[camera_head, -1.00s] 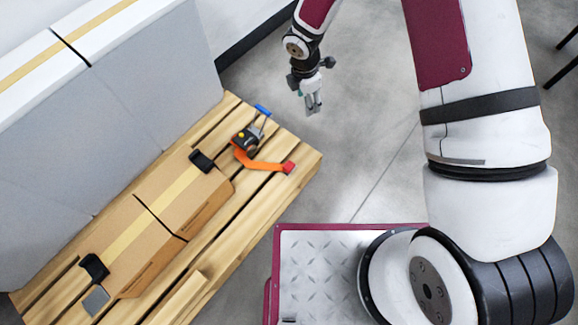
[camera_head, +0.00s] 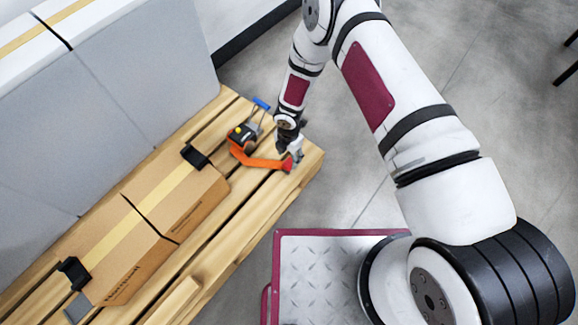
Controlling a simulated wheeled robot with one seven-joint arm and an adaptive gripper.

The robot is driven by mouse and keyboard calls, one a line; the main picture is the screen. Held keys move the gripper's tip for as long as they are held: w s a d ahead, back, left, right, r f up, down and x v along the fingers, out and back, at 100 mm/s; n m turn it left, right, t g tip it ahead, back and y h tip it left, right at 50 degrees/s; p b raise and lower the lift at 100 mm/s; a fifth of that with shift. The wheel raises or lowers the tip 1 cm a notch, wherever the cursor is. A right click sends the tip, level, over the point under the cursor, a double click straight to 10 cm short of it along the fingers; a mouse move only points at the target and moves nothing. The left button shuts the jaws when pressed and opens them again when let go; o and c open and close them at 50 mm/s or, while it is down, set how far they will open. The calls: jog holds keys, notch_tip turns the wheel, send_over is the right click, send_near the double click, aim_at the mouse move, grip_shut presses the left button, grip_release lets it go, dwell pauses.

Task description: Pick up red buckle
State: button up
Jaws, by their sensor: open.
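The red buckle (camera_head: 287,164) sits at the right end of an orange strap (camera_head: 258,162) on the wooden pallet (camera_head: 228,234), near its right edge. The strap runs left to a black ratchet piece (camera_head: 241,135) with a yellow spot. My gripper (camera_head: 292,157) is open, pointing down right at the buckle and partly covering it. Whether the fingers touch the buckle is too small to tell.
Two cardboard boxes (camera_head: 187,209) with black corner pieces lie on the pallet to the left. A blue-handled tool part (camera_head: 261,104) stands behind the ratchet. A grey wall-like block (camera_head: 140,75) borders the pallet's far side.

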aim_at(289, 163)
jog(key=shift+f+b, duration=1.5)
jog(key=shift+f, duration=1.55)
jog(key=shift+d, duration=0.1)
grip_shut()
